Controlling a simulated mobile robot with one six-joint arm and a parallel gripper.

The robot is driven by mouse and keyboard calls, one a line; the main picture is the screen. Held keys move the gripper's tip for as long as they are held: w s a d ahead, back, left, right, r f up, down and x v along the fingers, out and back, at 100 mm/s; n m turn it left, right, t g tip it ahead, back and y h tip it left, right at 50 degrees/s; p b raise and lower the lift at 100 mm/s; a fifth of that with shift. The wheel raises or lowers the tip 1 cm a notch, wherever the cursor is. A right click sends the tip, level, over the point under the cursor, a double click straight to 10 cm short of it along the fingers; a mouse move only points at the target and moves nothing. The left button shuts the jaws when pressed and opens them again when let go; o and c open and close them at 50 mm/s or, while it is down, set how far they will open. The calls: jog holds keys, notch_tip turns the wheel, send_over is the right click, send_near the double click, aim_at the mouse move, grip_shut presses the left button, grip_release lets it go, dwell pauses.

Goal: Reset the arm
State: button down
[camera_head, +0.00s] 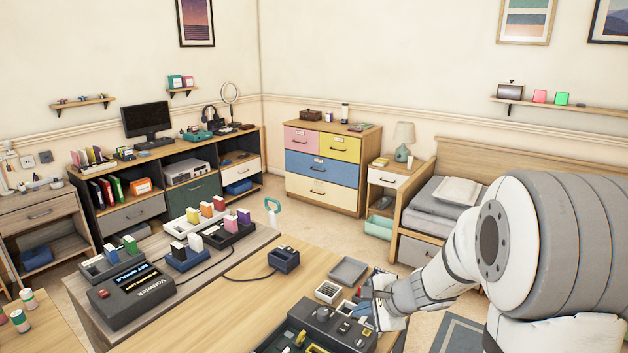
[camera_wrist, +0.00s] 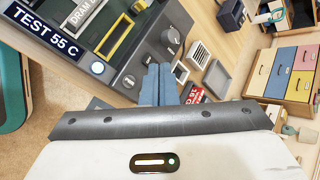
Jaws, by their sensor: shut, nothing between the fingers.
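My arm (camera_head: 440,285) reaches in from the right of the head view. My gripper (camera_wrist: 157,72) is shut and empty in the wrist view, its blue-grey fingers pressed together. It is over the front table (camera_head: 247,318), beside a dark tester unit (camera_head: 325,322). That unit also shows in the wrist view (camera_wrist: 133,48) with a dial and a slot. In the head view the fingertips are small and partly lost against items behind them.
A grey tray (camera_head: 348,270) and a small slotted box (camera_head: 327,291) lie close to my gripper. A dark blue block (camera_head: 284,259) with a cable stands farther left. A bed (camera_head: 440,200) and a coloured drawer chest (camera_head: 322,167) are behind. The table's left middle is clear.

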jog(key=s+a+r+n+g+h, duration=0.1)
jog(key=s+r+n, duration=0.25)
jog(key=s, duration=0.25)
jog(key=s+a+r+n+g, duration=0.2)
jog(key=s+n, duration=0.3)
jog(key=s, duration=0.1)
jog(key=s+d+r+n+h, duration=0.2)
jog(key=s+d+n+h, duration=0.3)
jog(key=s, duration=0.6)
jog(key=shift+d+r+n+g, duration=0.35)
jog(key=shift+d+n, duration=0.3)
jog(key=shift+n, duration=0.3)
dwell(2.6)
